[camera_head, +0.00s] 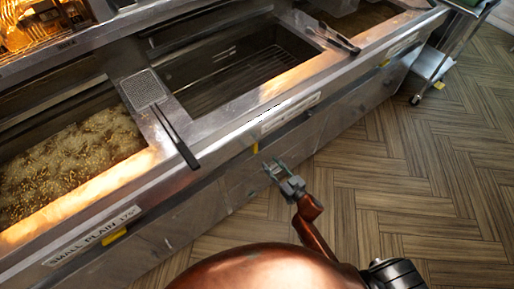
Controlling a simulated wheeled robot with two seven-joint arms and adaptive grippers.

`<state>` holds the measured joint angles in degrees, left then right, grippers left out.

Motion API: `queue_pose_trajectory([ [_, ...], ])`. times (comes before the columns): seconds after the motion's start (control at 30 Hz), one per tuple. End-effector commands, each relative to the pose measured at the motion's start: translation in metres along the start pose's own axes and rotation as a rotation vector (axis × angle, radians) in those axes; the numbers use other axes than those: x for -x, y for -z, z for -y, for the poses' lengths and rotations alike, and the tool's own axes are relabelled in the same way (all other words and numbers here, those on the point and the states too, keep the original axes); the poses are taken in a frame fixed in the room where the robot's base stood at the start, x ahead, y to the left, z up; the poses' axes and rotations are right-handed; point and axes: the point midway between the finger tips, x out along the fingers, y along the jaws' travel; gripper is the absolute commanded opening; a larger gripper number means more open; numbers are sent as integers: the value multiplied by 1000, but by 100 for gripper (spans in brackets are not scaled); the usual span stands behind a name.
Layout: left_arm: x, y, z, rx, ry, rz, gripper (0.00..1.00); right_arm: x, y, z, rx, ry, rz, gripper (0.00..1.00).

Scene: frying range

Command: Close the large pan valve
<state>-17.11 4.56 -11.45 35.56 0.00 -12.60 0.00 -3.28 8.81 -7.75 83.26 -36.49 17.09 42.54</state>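Three yellow valve handles show on the steel front of the frying range, each under a pan. The middle yellow handle (255,148) sits under the middle pan's white label (291,113), too small to read. Another yellow handle (115,237) is at the lower left below the label "SMALL PLAIN 170" (93,236). A third yellow handle (384,63) is at the upper right. I cannot read which is the large pan's. My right gripper (272,169) is open and empty in front of the range, just below and right of the middle handle, apparently apart from it. My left gripper is out of view.
The left pan (70,160) holds bubbling oil with bits of food. A mesh skimmer (145,90) and tongs (335,38) lie across the dividers. A wheeled trolley (437,62) stands at the upper right. The wood floor (420,170) is clear.

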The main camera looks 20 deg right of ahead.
Motion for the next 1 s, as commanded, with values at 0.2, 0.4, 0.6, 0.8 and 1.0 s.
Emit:
queue_pose_trajectory([
  [0.2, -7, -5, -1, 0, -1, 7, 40, -17, 42, 10, 10, 42, -82, 33],
  [0.4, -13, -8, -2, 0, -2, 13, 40, -47, 43, 11, 8, 40, -81, 33],
  [0.6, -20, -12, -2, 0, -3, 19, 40, -74, 44, 12, 8, 40, -79, 33],
  [0.8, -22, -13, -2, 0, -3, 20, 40, -86, 46, 12, 10, 39, -78, 33],
  [1.0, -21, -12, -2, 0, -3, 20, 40, -86, 47, 12, 9, 38, -78, 33],
])
